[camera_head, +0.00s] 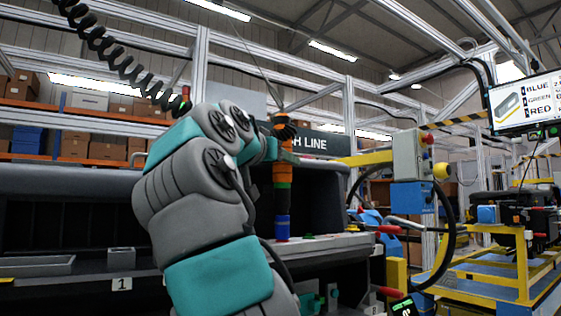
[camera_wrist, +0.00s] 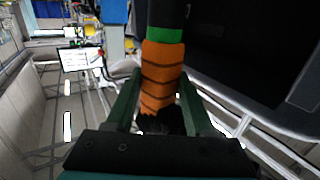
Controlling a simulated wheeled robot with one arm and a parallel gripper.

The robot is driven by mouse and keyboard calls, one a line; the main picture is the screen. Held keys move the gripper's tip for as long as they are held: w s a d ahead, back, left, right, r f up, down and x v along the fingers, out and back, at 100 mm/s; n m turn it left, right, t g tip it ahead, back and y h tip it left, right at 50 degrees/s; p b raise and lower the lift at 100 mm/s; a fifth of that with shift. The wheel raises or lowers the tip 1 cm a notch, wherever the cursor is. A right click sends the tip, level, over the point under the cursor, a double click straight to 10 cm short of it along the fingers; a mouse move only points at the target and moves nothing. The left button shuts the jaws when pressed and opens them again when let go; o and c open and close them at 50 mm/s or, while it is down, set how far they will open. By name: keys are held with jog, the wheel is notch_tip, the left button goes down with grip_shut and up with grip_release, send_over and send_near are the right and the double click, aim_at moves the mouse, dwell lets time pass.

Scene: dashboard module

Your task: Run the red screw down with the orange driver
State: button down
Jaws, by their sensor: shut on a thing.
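The orange driver (camera_head: 283,174) hangs upright above the dashboard module in the head view, with a green band, a black section and a blue lower end (camera_head: 282,226). My gripper (camera_head: 286,158) is shut around its orange grip. In the wrist view the orange, dark-striped grip (camera_wrist: 162,88) sits between the two fingers of my gripper (camera_wrist: 160,77). A small red spot shows right under the blue end; I cannot tell whether it is the red screw or whether the driver touches it.
A small green part (camera_head: 308,237) is just right of the driver's lower end. Grey trays (camera_head: 38,266) stand at left by a "1" label (camera_head: 121,284). A screen (camera_head: 526,103) lists blue, green, red.

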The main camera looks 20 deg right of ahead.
aim_at(278, 132)
jog(key=shift+w+f, duration=0.1)
dwell(0.3)
jog(key=shift+r+p, duration=3.05)
jog(key=shift+p, duration=0.05)
jog(key=shift+f, duration=0.1)
